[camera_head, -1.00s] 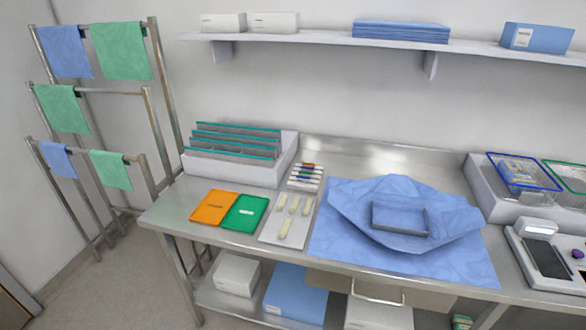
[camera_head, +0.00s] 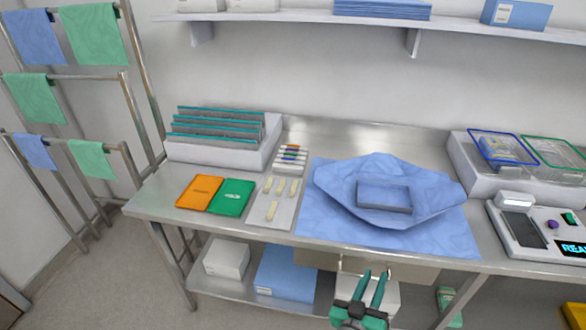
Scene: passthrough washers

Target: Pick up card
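An orange flat card-like packet (camera_head: 200,192) and a green one (camera_head: 232,197) lie side by side on the left part of the steel table (camera_head: 150,203). Both have small dark or light print, too small to read. I cannot tell which thing the task calls the card. My gripper (camera_head: 375,273) is at the bottom of the picture, in front of the table's front edge. Its two teal fingers stand apart with nothing between them. It is well to the right of the orange and green packets and touches nothing I can see.
A white rack with grey, teal-edged panels (camera_head: 215,127) stands behind the packets. A tray with pale pieces (camera_head: 262,219) and coloured markers (camera_head: 290,155) lie to their right. A blue wrap (camera_head: 320,212) holds a grey tray (camera_head: 385,197). A shelf (camera_head: 300,20) overhangs the back.

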